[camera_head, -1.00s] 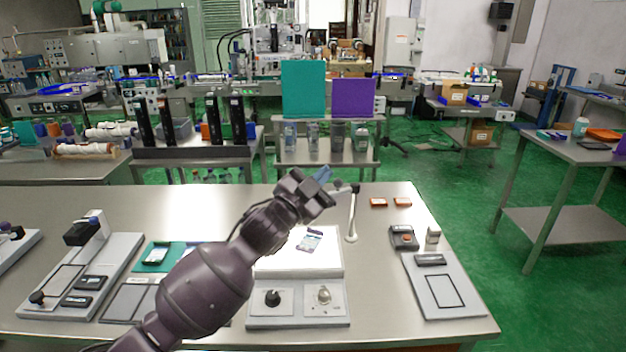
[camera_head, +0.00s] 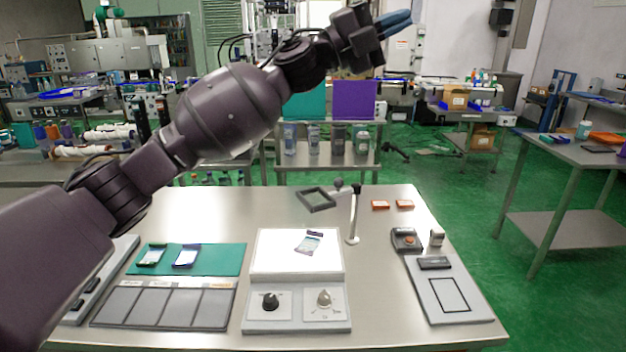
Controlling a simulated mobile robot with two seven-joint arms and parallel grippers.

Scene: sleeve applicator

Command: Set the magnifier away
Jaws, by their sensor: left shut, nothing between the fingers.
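The magnifier (camera_head: 316,207) is a dark square frame on a jointed arm, attached to a white post (camera_head: 353,220) on the table. The frame hangs behind the lit white panel (camera_head: 270,258), off to its back right and clear of its surface. A small printed sachet or label (camera_head: 309,242) lies on the panel. My left gripper (camera_head: 397,22) is raised high above the table, well apart from the magnifier. Its blue fingers are shut and empty. My right gripper is not in view.
A teal mat (camera_head: 225,260) with two small packs and a grey four-part tray (camera_head: 165,306) lie left of the panel. On the right are two orange blocks (camera_head: 380,205), a device with an orange button (camera_head: 407,239) and a grey board (camera_head: 468,300). The back left tabletop is clear.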

